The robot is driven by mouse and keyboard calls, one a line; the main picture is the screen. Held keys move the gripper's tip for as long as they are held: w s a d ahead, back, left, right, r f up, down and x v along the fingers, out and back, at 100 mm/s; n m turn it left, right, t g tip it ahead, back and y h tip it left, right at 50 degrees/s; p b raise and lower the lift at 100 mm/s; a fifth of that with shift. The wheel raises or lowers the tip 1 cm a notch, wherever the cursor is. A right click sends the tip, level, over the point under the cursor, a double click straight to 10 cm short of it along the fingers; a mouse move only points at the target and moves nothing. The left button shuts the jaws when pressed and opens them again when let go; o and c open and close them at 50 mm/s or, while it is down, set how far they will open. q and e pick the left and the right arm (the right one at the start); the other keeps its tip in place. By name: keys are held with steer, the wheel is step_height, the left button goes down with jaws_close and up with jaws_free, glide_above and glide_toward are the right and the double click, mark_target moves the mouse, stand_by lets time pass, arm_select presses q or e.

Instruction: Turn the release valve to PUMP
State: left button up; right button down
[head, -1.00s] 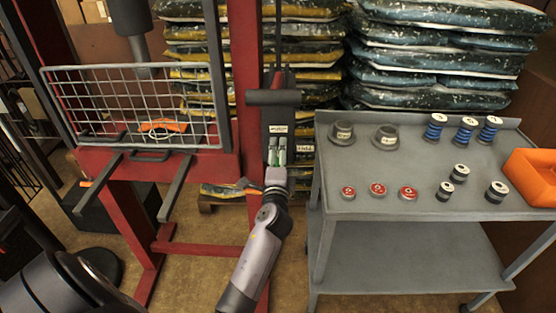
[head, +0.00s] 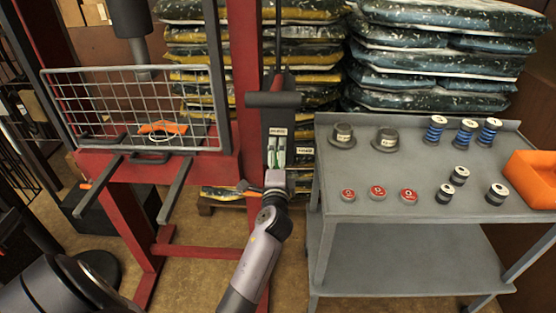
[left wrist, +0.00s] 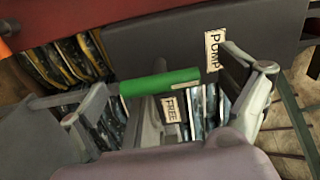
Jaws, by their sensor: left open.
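The release valve's green handle (left wrist: 160,82) lies between the spread fingers of my left gripper (left wrist: 165,92) in the left wrist view. It points across the picture, with its right end near the PUMP label (left wrist: 213,50). The FREE label (left wrist: 173,108) sits just below the handle. I cannot tell whether either finger touches it. In the head view my open left gripper (head: 276,150) is at the dark pump unit (head: 279,114), below its black crossbar, and covers most of the valve. My right gripper is not in view.
A red press frame (head: 243,70) with a wire mesh guard (head: 140,108) stands to the left. A grey cart (head: 420,180) with spools, caps and an orange bin (head: 530,178) stands close on the right. Stacked bags (head: 435,55) are behind.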

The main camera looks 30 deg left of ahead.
arm_select(q)
steer(key=v, duration=0.7)
steer(key=shift+s, duration=0.3)
steer(key=shift+d, duration=0.1)
steer(key=s+d+f+g+h, duration=0.1)
steer(key=d+f+h, duration=0.25)
steer(key=f, duration=0.75)
steer(key=d+f+g+h, duration=0.2)
steer(key=d+f, duration=0.2)
steer(key=f, duration=0.8)
steer(key=s+d+f+n+g+h, duration=0.1)
steer(key=s+d+f+g, duration=0.1)
steer(key=s+f, duration=0.45)
steer(key=s+d+f+n+g+h, duration=0.1)
steer(key=s+d+f+n+h, duration=0.2)
steer(key=f, duration=0.6)
steer(key=s+f+n+g, duration=0.1)
steer(key=s+f, duration=0.5)
steer(key=s, duration=0.6)
steer(key=s+a+f+n+g, duration=0.1)
steer(key=s+f+g, duration=0.3)
steer(key=s, duration=0.7)
steer(key=s+a+f+n+g, duration=0.1)
steer(key=s+f+n+g, duration=0.2)
steer(key=s+f, duration=0.5)
steer(key=s, duration=0.4)
steer(key=shift+s+a+f, duration=0.15)
steer(key=shift+s+f, duration=0.15)
